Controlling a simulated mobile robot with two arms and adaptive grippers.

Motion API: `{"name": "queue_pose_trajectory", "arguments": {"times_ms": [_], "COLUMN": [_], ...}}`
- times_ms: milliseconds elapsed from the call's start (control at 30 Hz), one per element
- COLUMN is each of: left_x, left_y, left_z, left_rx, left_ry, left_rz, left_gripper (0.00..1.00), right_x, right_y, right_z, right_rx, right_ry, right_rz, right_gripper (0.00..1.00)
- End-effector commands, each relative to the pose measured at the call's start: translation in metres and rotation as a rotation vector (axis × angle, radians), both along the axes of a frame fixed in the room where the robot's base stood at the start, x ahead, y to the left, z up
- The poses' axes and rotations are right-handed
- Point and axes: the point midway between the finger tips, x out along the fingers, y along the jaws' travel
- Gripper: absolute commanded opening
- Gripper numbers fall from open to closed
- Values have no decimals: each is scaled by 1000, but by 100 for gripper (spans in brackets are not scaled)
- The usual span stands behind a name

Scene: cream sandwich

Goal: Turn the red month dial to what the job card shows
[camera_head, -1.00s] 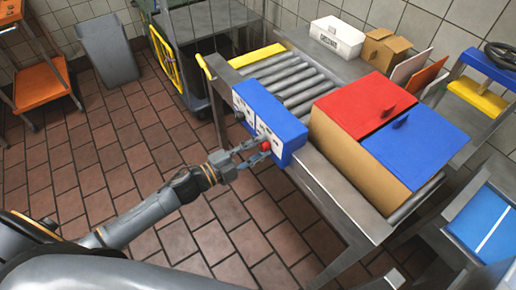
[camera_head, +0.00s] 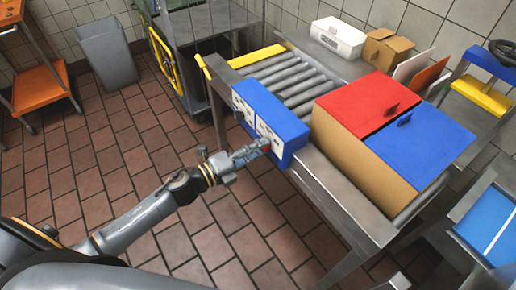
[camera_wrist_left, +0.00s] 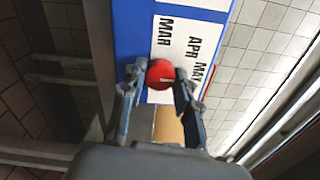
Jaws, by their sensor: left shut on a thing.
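The red month dial (camera_wrist_left: 160,73) is a round red knob on the white, month-lettered front of a blue box (camera_head: 272,115). In the head view the fingers mostly hide the dial. I cannot make out a job card. My right gripper is out of view.
The blue box is on the side of a roller conveyor (camera_head: 290,72). A carton with red and blue flaps (camera_head: 345,150) stands on the conveyor's near end. A white box (camera_head: 338,36) and a brown box (camera_head: 385,46) are behind.

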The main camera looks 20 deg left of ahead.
Motion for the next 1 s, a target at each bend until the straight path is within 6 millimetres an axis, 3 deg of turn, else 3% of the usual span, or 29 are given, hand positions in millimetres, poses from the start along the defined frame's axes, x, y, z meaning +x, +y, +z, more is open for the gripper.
{"name": "queue_pose_trajectory", "arguments": {"times_ms": [467,500,567,1000], "left_x": [-1,-1,-1,-7], "left_y": [0,0,0,5], "left_z": [-1,-2,-1,-2], "left_rx": [11,11,11,9], "left_ry": [-4,-4,-4,-3], "left_rz": [0,0,0,0], "left_gripper": [0,39,51,54], "right_x": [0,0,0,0], "right_y": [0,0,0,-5], "right_z": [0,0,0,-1], "right_rx": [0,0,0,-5], "right_ry": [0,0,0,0], "right_rz": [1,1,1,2], "right_gripper": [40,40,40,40]}}
